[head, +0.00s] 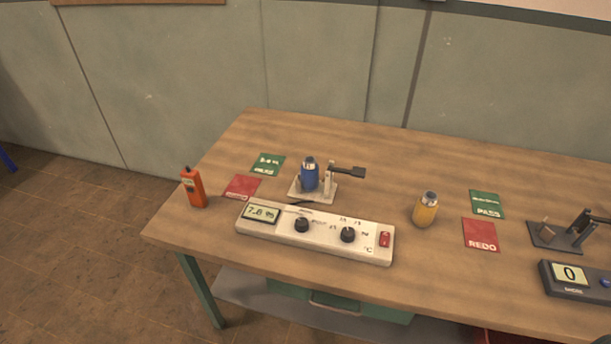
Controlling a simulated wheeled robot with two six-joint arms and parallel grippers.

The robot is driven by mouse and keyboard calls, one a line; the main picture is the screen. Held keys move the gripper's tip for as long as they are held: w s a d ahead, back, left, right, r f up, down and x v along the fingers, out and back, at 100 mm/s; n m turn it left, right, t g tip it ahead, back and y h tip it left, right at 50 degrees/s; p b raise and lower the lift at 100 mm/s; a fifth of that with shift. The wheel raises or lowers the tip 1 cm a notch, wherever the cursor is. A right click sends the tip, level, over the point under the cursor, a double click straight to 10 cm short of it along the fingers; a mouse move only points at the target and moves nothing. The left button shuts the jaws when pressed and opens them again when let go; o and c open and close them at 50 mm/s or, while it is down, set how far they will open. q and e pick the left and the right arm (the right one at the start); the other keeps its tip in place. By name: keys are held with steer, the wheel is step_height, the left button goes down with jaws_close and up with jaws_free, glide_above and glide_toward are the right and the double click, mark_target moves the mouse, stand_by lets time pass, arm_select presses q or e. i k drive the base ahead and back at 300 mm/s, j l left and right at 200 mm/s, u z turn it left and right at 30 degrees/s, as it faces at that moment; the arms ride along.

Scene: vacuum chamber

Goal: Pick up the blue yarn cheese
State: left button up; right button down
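The blue yarn cheese (309,178) stands upright on a small pale stand (298,191) on the wooden table, left of the picture's middle. It is a blue body with a greyish top. A dark lever arm (346,171) on a metal post stands just to its right, at about the height of its upper part. A similar yellow yarn cheese (425,212) stands on the bare tabletop farther right. Neither of my grippers is in the head view.
A white control box (318,239) with a display and knobs lies in front of the stand. An orange handheld device (193,187) stands at the left edge. Red and green cards lie flat. A dark device (565,236) and a display box (579,280) sit at right.

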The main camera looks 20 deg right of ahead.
mark_target(309, 169)
steer(key=k+z, duration=0.1)
steer(key=z, duration=0.4)
steer(key=k+z, duration=0.15)
steer(key=z, duration=0.35)
steer(key=k+z, duration=0.1)
steer(key=z, duration=0.35)
